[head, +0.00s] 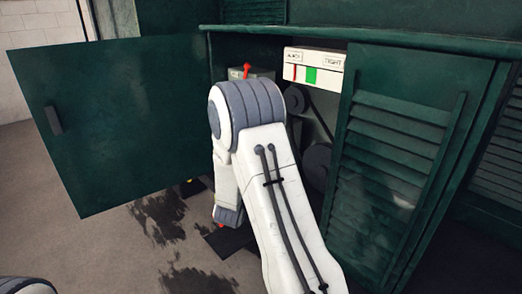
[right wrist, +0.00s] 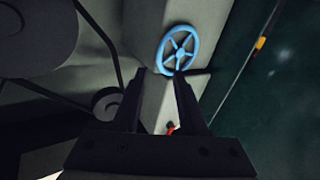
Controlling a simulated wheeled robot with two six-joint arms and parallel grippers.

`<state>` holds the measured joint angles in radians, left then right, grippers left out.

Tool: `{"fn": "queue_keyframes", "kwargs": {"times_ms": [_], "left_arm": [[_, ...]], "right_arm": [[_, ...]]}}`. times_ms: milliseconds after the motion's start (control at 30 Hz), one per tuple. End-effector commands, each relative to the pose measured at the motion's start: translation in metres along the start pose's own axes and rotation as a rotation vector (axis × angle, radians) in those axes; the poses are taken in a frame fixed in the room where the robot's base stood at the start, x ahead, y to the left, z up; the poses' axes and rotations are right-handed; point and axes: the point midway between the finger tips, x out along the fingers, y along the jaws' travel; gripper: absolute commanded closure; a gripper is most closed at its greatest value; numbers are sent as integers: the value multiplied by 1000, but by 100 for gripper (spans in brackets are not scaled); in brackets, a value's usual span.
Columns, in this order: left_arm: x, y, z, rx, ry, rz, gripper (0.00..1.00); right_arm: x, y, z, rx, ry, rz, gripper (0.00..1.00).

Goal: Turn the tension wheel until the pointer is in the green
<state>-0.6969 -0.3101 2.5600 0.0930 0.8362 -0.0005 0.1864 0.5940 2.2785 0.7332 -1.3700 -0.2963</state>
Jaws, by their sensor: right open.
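The tension wheel (right wrist: 178,50) is blue with spokes and sits on a pale column in the right wrist view, just beyond my fingertips. My right gripper (right wrist: 160,76) is open and empty, its two dark fingers pointing at the wheel and apart from its rim. In the head view my right arm hides the wheel and gripper. The white gauge (head: 314,66) reads "TIGHT" at its right end, with a partly legible label at left. Its green band (head: 311,75) is near the middle. A thin red line, seemingly the pointer, stands left of the green. My left gripper is out of view.
The dark green cabinet stands open, its left door (head: 110,120) swung out and its louvred right panel (head: 390,170) close beside my right arm. A red lever (head: 246,70) tops a grey box. Belt pulleys (head: 316,163) sit inside, right of my arm. Dark stains mark the floor.

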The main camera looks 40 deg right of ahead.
Motion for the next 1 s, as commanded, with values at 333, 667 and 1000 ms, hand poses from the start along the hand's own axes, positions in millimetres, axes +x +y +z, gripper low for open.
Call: {"fn": "queue_keyframes", "kwargs": {"times_ms": [333,667,1000], "left_arm": [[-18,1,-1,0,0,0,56],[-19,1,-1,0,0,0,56],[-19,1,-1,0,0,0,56]], "right_arm": [[58,0,-1,1,-1,0,58],[68,-1,0,0,-2,-3,58],[68,0,0,1,-1,0,100]]}}
